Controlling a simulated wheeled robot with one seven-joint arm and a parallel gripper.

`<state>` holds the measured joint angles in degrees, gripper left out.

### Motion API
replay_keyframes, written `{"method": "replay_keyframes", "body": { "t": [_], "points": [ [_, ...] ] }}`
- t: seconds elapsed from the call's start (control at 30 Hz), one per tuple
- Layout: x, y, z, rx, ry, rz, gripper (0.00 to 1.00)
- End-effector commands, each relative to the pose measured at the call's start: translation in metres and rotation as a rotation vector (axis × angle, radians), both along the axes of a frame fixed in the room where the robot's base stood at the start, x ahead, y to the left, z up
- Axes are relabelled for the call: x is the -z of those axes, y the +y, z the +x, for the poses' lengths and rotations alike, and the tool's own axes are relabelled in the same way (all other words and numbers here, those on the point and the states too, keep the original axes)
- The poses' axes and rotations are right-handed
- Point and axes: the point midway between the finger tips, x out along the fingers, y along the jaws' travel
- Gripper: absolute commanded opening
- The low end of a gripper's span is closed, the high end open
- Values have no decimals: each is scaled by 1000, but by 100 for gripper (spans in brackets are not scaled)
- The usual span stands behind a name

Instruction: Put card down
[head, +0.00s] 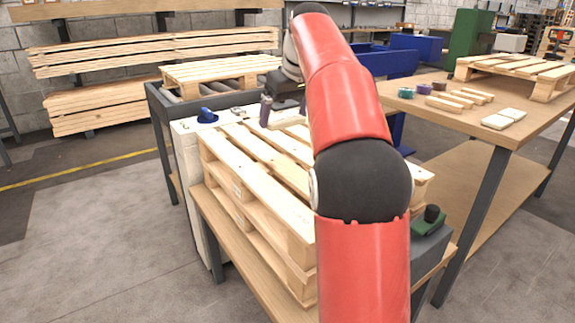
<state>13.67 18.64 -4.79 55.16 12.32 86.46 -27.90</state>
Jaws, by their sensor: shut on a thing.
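My gripper (281,108) is at the far end of my red arm, above the far part of the stacked pallets (262,172). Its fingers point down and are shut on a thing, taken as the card. The card is mostly hidden by the fingers and too small to make out clearly. A pale flat piece (287,122) shows just below the fingers; I cannot tell whether it is the card or pallet wood. My arm hides the right part of the stack.
The pallets lie on a wooden bench (235,238). A blue object (207,115) sits on a pale cabinet top at left. Another pallet (218,72) rests on rollers behind. A table (545,108) at right holds wood pieces and tape rolls. A green-based device (430,220) stands at right.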

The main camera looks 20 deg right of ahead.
Motion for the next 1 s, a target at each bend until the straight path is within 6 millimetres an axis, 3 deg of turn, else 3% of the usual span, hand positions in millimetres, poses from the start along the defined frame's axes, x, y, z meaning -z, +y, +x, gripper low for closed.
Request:
{"method": "replay_keyframes", "body": {
  "t": [0.03,0.23,0.47,0.7,1.0],
  "points": [
    [21,0,-1,1,2,1,68],
    [61,0,-1,0,1,1,68],
    [76,0,0,0,-1,-1,68],
    [108,0,0,1,0,0,68],
    [110,0,0,0,-1,-1,68]
  ]
}}
